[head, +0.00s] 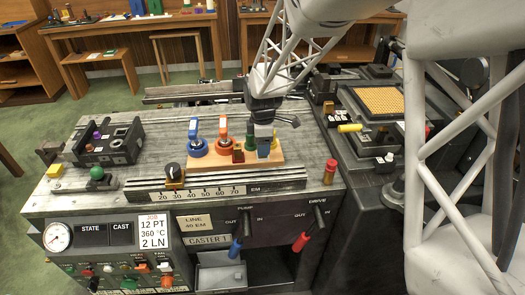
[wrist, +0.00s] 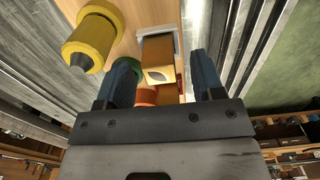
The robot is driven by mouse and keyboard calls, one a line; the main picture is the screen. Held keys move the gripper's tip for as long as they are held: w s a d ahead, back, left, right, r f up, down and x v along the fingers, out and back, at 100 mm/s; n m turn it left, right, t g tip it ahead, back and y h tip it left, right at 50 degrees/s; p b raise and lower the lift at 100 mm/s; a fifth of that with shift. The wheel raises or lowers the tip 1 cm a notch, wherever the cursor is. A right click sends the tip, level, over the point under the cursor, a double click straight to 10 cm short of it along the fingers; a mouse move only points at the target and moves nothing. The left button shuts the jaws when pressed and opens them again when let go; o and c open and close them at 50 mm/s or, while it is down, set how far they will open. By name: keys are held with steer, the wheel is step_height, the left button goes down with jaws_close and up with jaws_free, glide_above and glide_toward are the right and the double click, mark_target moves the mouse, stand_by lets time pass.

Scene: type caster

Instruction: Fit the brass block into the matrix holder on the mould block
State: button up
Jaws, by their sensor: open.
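A brass block (wrist: 161,58) with a round hole in its near face shows between my fingers in the wrist view, over a wooden board (wrist: 132,20). My gripper (wrist: 164,82) is open, one finger on each side of the block, with gaps visible. I cannot tell how deep the fingers reach around it.
A blue ring piece (head: 197,149), an orange ring piece (head: 222,147) and a green piece (head: 250,143) stand on the board close left of my gripper. Bare metal lies between board and dark block.

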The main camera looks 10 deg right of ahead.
stand_by(0.5)
steer(key=c, duration=1.1)
